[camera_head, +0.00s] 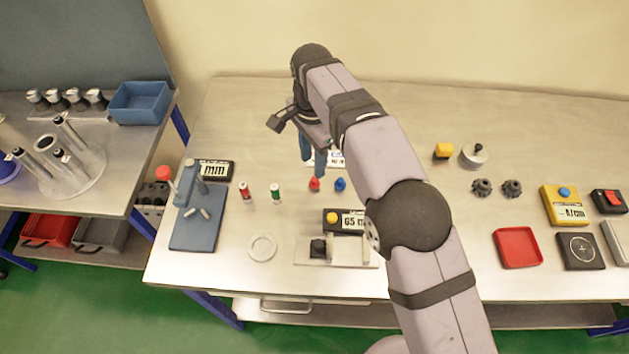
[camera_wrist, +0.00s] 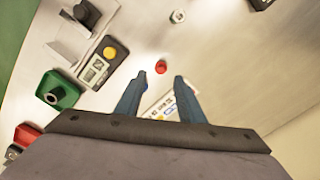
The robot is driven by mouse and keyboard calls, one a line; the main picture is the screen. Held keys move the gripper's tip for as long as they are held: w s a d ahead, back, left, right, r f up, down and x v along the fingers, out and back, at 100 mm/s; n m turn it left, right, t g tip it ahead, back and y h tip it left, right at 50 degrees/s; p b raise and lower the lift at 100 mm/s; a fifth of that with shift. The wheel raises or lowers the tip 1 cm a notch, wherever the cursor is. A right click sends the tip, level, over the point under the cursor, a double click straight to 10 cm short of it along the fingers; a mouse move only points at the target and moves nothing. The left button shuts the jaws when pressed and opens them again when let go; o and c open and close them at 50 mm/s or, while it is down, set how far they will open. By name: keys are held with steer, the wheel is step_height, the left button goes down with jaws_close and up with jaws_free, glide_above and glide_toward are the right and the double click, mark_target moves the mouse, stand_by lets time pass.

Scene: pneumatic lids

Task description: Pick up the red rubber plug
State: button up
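The red rubber plug (camera_head: 314,184) stands on the table left of a blue plug (camera_head: 340,184). In the wrist view, the red plug (camera_wrist: 160,67) shows as a small round top, in line with the gap between my fingers and beyond their tips. My gripper (camera_head: 313,163) is open and empty, with its two blue fingers spread and pointing down.
A gauge with a yellow button (camera_head: 333,217) and a fixture with a black block (camera_head: 318,248) stand in front. A white label plate (camera_wrist: 160,106) lies behind the plugs. Red-topped (camera_head: 244,192) and green-topped (camera_head: 275,193) vials stand to the left. A green block (camera_wrist: 60,92) shows in the wrist view.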

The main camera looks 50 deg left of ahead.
mark_target(314, 179)
steer(key=shift+w+f+p, duration=0.15)
steer(key=shift+f+p, duration=0.7)
steer(key=shift+f, duration=0.95)
steer(key=shift+w+f+p, duration=0.15)
steer(key=shift+f+p, duration=0.7)
steer(key=shift+f, duration=0.95)
jaws_close()
